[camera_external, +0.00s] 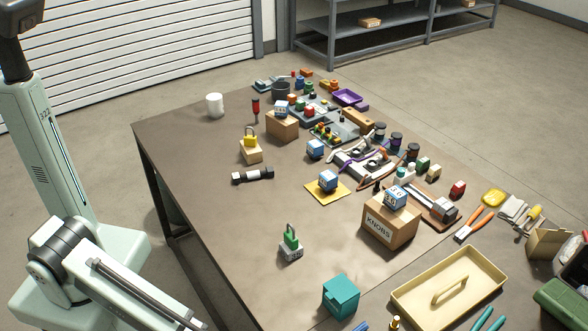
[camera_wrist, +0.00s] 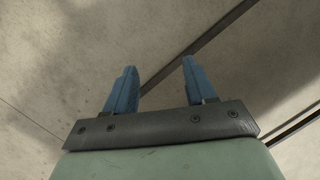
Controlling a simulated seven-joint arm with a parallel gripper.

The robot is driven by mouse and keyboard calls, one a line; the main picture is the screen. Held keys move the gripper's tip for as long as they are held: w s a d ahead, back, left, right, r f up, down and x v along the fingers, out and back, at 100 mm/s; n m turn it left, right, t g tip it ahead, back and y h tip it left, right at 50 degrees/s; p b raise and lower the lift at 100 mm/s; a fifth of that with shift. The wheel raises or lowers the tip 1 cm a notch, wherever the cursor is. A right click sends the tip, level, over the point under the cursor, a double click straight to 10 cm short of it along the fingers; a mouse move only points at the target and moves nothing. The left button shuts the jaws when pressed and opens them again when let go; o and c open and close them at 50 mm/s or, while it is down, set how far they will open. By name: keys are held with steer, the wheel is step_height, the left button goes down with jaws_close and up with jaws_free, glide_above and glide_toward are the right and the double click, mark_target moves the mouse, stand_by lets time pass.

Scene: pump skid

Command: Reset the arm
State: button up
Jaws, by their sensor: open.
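My gripper (camera_wrist: 156,88) shows in the wrist view with its two blue fingers apart and nothing between them. Behind the fingers is a plain, mottled beige surface with dark lines across it; I cannot tell how far off it is. In the external view, my pale green arm stands at the left, beside the table's left edge. The gripper itself is not visible there, and the arm's lower link runs out of the picture at the bottom.
The brown table (camera_external: 210,165) carries many small items. A KNOBS box (camera_external: 388,229), a teal box (camera_external: 341,296), a tan tray (camera_external: 405,297), a green padlock (camera_external: 291,241) and a dark cylindrical tool (camera_external: 252,175) stand out. The table's left part is mostly bare.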

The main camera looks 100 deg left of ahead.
steer(key=s+a+f+m+g, duration=0.1)
steer(key=s+a+f, duration=0.1)
steer(key=s, duration=0.5)
steer(key=s+a+f+m+g, duration=0.1)
steer(key=s+a+f, duration=0.1)
steer(key=s+f, duration=0.3)
steer(key=s+a+f+m+g, duration=0.1)
steer(key=s+a+f, duration=0.1)
steer(key=s, duration=0.8)
steer(key=shift+s+a+f+g, duration=0.3)
steer(key=shift+a+f, duration=0.1)
steer(key=shift+f, duration=0.35)
